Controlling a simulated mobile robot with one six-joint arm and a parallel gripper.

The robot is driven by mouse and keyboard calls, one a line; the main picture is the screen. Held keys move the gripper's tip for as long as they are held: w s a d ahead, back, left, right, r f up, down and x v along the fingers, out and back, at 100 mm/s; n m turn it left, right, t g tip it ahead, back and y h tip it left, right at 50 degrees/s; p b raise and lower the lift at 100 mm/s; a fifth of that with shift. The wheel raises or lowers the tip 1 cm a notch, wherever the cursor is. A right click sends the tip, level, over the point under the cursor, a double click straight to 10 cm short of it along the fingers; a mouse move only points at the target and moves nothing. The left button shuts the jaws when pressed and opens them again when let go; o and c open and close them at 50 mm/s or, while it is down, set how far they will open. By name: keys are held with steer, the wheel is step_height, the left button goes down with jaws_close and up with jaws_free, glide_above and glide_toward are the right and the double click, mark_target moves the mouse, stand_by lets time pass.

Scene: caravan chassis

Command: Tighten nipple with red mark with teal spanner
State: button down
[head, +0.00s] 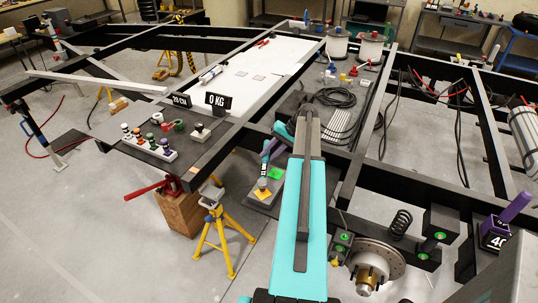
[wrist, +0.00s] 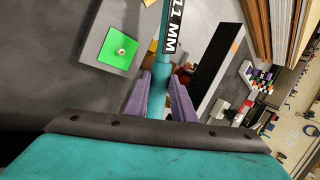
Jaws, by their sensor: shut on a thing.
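My gripper (wrist: 159,92) has purple fingers shut on the teal spanner (wrist: 157,97), whose shaft carries an "11 MM" label. The spanner points away from my gripper, and its far end is cut off at the top of the wrist view. A nipple on a green square (wrist: 121,51) stands on a dark grey plate to the left of the spanner, apart from it. In the head view, my gripper (head: 270,150) is partly behind my arm, above a green mark (head: 276,173) and a yellow mark (head: 262,193). I cannot make out a red-marked nipple in either view.
Dark chassis beams (head: 400,185) cross the area around my arm. A yellow stand (head: 220,235) and a red-handled jack (head: 160,187) are at lower left. A brake disc (head: 378,258) and coil spring (head: 401,222) are at lower right. A black cable coil (head: 336,97) lies beyond my arm.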

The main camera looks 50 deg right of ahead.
steer(key=shift+f+b, duration=0.35)
steer(key=shift+f, duration=0.4)
steer(key=shift+s, duration=0.15)
stand_by(0.3)
steer(key=shift+s+d+m+t+h, duration=0.25)
steer(key=shift+s+d+m+h, duration=0.1)
steer(key=shift+s+m, duration=0.4)
steer(key=shift+s+d+m+t+h, duration=0.25)
steer(key=shift+s+d+m+h, duration=0.1)
steer(key=shift+s+m, duration=0.4)
steer(key=shift+s+d+m+h, duration=0.15)
steer(key=shift+s+m+h, duration=0.25)
steer(key=shift+s, duration=0.3)
steer(key=shift+s+d+m+h, duration=0.1)
steer(key=shift+s+m+h, duration=0.1)
steer(key=shift+s+m, duration=0.4)
steer(key=shift+s+a+m+t+h, duration=0.1)
steer(key=shift+s+m+t+h, duration=0.1)
steer(key=shift+s+m+h, duration=0.65)
steer(key=shift+s+a+m+t+h, duration=0.1)
steer(key=shift+s+m+t+h, duration=0.2)
steer(key=shift+s+m, duration=0.95)
steer(key=shift+s+d+n, duration=0.1)
steer(key=shift+s+n, duration=0.15)
steer(key=shift+n, duration=0.05)
steer(key=shift+w, duration=0.1)
steer(key=shift+w+d+n+y, duration=0.1)
steer(key=shift+w+n+y, duration=0.15)
steer(key=shift+w+n, duration=0.25)
